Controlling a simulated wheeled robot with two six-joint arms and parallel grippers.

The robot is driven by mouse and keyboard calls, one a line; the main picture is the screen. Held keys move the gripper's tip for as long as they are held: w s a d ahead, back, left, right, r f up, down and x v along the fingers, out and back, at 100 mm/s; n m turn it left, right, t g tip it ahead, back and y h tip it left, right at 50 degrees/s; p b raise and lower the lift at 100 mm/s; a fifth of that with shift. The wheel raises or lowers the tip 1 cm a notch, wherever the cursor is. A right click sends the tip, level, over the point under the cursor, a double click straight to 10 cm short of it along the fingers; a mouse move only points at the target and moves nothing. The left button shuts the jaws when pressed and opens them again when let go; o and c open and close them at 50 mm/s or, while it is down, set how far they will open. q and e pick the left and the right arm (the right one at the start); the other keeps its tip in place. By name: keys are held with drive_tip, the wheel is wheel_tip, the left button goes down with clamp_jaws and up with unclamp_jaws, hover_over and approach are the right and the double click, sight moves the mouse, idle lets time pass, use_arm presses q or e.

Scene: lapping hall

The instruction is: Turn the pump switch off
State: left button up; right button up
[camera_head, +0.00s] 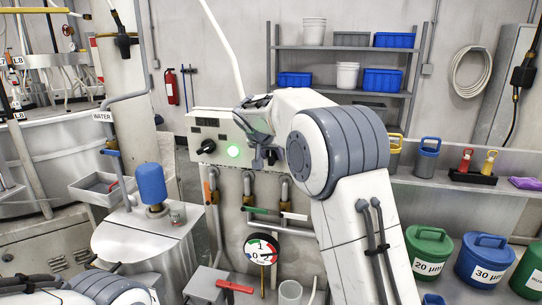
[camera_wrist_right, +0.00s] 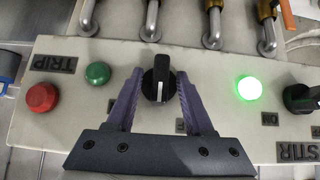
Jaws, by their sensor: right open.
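A black rotary switch (camera_wrist_right: 158,84) with a pale pointer line sits on the pale control panel (camera_wrist_right: 60,130) between the two purple fingers of my right gripper (camera_wrist_right: 155,90). The fingers are spread, one on each side of it. I cannot tell whether they touch it. The gripper body hides its label. A green lamp (camera_wrist_right: 248,89) beside it is lit. In the head view, the panel (camera_head: 213,127) carries the lit lamp (camera_head: 233,151), and my right gripper (camera_head: 266,158) is at its right part. My left gripper is out of view.
A second black switch (camera_wrist_right: 303,97), by a STIR label (camera_wrist_right: 298,151), is beyond the lamp. A red button (camera_wrist_right: 41,97) and green button (camera_wrist_right: 98,73) are on the other side. Pipes and a gauge (camera_head: 262,249) are below the panel.

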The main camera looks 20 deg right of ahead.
use_arm(q)
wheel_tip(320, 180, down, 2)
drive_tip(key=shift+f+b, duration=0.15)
drive_tip(key=shift+b, duration=0.95)
use_arm(e)
drive_tip(key=v, duration=1)
drive_tip(key=shift+r, duration=0.2)
drive_tip(key=shift+s+a, duration=0.1)
drive_tip(key=shift+s, duration=0.05)
drive_tip(key=s+a+f+n+g+y, duration=0.2)
drive_tip(key=s+a+f+n, duration=0.2)
drive_tip(key=s+a+f, duration=0.5)
drive_tip(key=s+a+f+n+g+y, duration=0.25)
drive_tip(key=s+a+f+n, duration=0.3)
drive_tip(key=s, duration=0.55)
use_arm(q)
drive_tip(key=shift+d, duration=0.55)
use_arm(e)
drive_tip(key=s+f+n+g+y, duration=0.1)
drive_tip(key=s+f, duration=0.4)
drive_tip(key=s, duration=0.5)
drive_tip(key=s+f+n+g, duration=0.2)
drive_tip(key=s+f, duration=0.3)
drive_tip(key=s, duration=0.5)
drive_tip(key=shift+a+n+y, duration=0.3)
drive_tip(key=shift+n+y, duration=0.05)
drive_tip(key=shift+n, duration=0.3)
